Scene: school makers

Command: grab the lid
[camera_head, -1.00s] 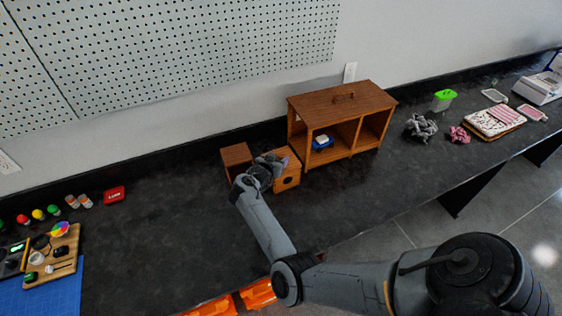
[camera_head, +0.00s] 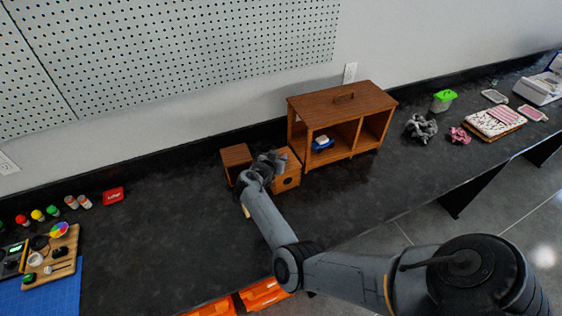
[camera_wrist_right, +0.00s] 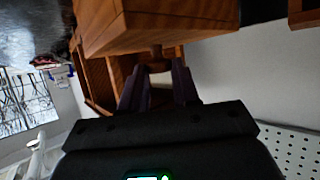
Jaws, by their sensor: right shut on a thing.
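In the right wrist view my right gripper (camera_wrist_right: 158,74) is shut on a short wooden knob (camera_wrist_right: 156,52). The knob sticks out of a wooden block (camera_wrist_right: 150,25). I cannot tell whether that block is a separate lid or part of the box. My left gripper is not in view.
A brown wooden piece (camera_head: 236,153) is close to the left. A red box (camera_head: 113,196) lies farther left. The dark counter (camera_head: 175,235) between is clear.

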